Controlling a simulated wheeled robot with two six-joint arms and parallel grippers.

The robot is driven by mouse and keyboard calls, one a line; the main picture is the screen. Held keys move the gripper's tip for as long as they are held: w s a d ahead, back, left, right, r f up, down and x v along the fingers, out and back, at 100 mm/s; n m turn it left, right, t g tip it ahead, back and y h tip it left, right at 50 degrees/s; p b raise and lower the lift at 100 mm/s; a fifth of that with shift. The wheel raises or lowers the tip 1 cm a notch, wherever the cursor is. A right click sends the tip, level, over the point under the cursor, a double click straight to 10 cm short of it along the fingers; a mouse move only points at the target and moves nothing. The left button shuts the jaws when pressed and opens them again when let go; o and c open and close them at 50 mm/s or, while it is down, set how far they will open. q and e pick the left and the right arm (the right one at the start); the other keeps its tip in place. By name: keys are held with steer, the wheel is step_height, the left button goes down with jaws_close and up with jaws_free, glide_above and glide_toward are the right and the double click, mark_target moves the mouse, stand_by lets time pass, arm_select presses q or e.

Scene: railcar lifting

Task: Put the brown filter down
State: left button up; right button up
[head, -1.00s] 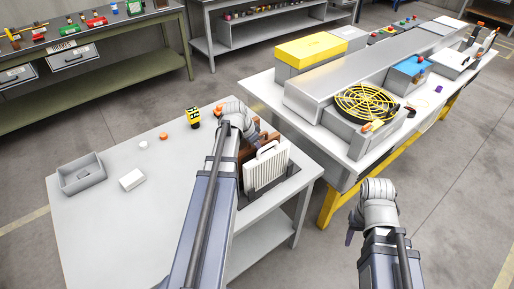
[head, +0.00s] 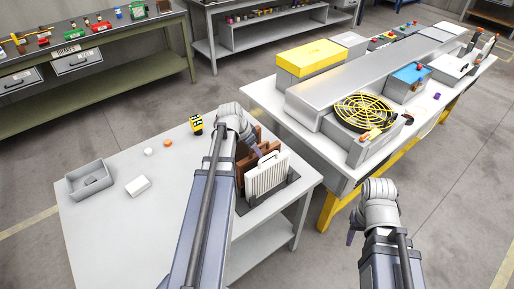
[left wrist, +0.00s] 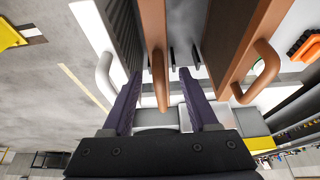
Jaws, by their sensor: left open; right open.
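A white pleated filter (head: 268,174) stands upright in a dark rack on the near table. Brown filters (head: 269,147) stand behind and beside it, partly hidden by my left arm. In the left wrist view, a thin brown-framed filter (left wrist: 153,22) stands in the middle. Its brown handle (left wrist: 159,88) lies between the spread fingers of my left gripper (left wrist: 160,73), with gaps on both sides. Another brown filter (left wrist: 228,45) is to the right and the white one (left wrist: 105,60) to the left. My right gripper (head: 352,232) hangs empty beside the tables; its fingers are barely visible.
On the near table are a grey tray (head: 91,192), a white block (head: 138,186), a white ball (head: 148,152), an orange ball (head: 167,143) and a yellow-black item (head: 196,124). The bench behind carries a metal housing with a yellow fan guard (head: 364,112). The table's front left is clear.

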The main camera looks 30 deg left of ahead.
arm_select(q)
steer(key=p+v, duration=0.5)
steer(key=v, duration=0.1)
steer(key=shift+s+r, duration=0.15)
steer(key=shift+r, duration=0.2)
steer(key=shift+d+f, duration=0.1)
steer(key=shift+d, duration=0.2)
steer(key=s+d+g+y, duration=0.1)
steer(key=s+d, duration=0.3)
steer(key=d, duration=0.6)
steer(key=s+d+f+g+y, duration=0.1)
steer(key=s+d, duration=0.3)
steer(key=d, duration=0.7)
steer(key=s+d+g+y, duration=0.1)
steer(key=s+d, duration=0.3)
steer(key=d, duration=0.6)
steer(key=shift+s+d+f+n+g, duration=0.2)
steer(key=shift+d+n+g, duration=0.1)
steer(key=shift+g, duration=0.4)
